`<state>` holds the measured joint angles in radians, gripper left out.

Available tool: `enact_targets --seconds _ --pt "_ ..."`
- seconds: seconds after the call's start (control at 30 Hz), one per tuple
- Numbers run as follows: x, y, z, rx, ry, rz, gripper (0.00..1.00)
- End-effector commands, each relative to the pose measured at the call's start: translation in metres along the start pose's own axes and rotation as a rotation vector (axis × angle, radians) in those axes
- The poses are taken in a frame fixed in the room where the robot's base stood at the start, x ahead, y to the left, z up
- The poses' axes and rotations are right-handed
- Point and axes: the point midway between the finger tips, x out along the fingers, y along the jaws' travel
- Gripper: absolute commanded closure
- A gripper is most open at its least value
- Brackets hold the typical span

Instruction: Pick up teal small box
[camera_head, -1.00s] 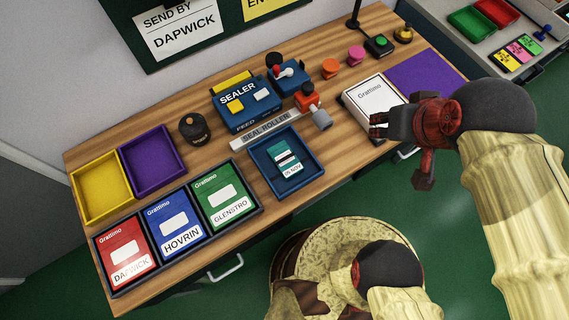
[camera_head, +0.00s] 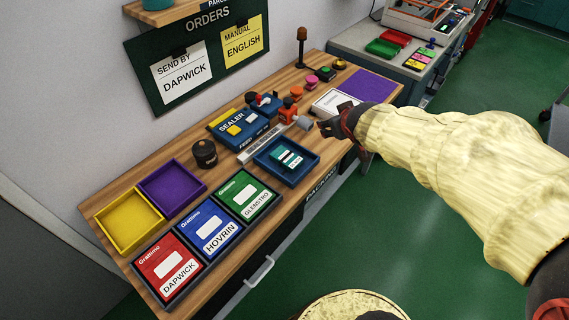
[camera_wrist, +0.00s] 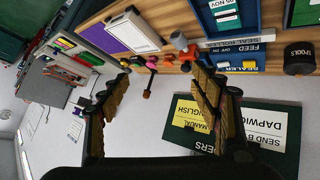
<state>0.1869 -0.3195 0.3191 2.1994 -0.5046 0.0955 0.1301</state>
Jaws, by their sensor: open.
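The teal small box (camera_head: 287,157), with a white label, lies in the blue tray (camera_head: 309,170) at the front middle of the bench. It also shows at the top of the wrist view (camera_wrist: 226,17), cut off by the edge. My gripper (camera_head: 326,127) is to the right of the blue tray, near the white Grattimo box (camera_head: 333,102), and apart from the teal box. In the wrist view my gripper (camera_wrist: 158,85) has its fingers spread with nothing between them.
A sealer (camera_head: 238,124), a seal roller strip and a dark spool (camera_head: 204,153) stand behind and left of the tray. Red, blue and green Grattimo boxes sit front left. Yellow (camera_head: 129,220) and purple trays lie behind them. The purple mat (camera_head: 367,86) is bare.

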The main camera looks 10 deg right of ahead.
Motion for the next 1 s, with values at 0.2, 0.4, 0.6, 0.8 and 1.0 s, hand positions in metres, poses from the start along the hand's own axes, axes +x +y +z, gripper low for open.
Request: enact_targets --seconds 0.2,0.4,0.6,0.8,1.0 --pt "0.129 -0.021 0.012 -0.115 0.159 -0.142 0.26" --pt "0.202 -0.076 0.059 -0.135 0.303 -0.386 0.26" --pt "0.220 -0.122 0.101 -0.095 0.403 -0.590 0.26" --pt "0.223 -0.141 0.114 -0.071 0.440 -0.666 0.26" --pt "0.237 -0.154 0.107 -0.072 0.441 -0.670 0.26"
